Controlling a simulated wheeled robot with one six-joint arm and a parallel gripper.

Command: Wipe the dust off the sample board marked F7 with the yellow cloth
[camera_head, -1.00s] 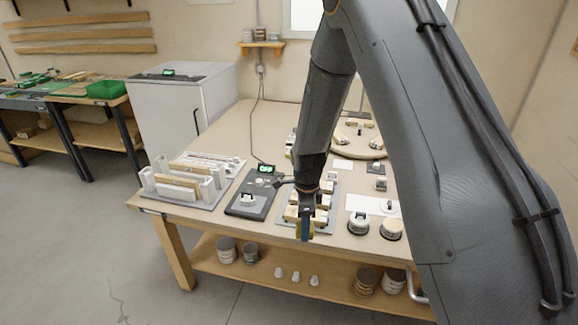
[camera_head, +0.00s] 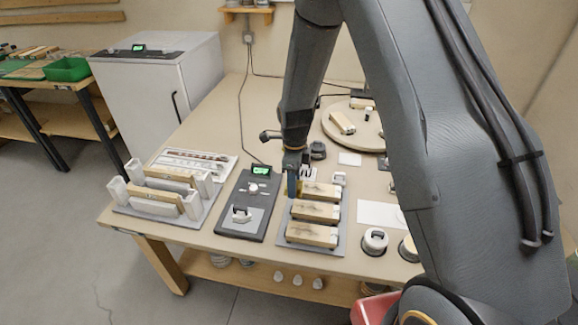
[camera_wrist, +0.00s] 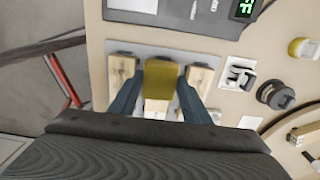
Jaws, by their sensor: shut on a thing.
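My gripper (camera_head: 291,186) is shut on the yellow cloth, with its blue fingers over the left end of the rack of boards. In the wrist view the cloth (camera_wrist: 165,78) is a yellow pad between the fingers of my gripper (camera_wrist: 161,88). Three pale wooden boards with dark smudges lie in a grey tray (camera_head: 289,249): a back board (camera_head: 322,191), a middle board (camera_head: 315,211) and a front board (camera_head: 311,233). The cloth overlaps the middle one in the wrist view; whether it touches is unclear. I cannot read any mark F7.
A dark scale-like device (camera_head: 240,213) with a green display stands left of the tray. A grey rack with white posts (camera_head: 150,207) is further left. Round pots (camera_head: 375,241) and a white sheet (camera_head: 380,214) are right. A round wooden turntable (camera_head: 338,133) stands behind.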

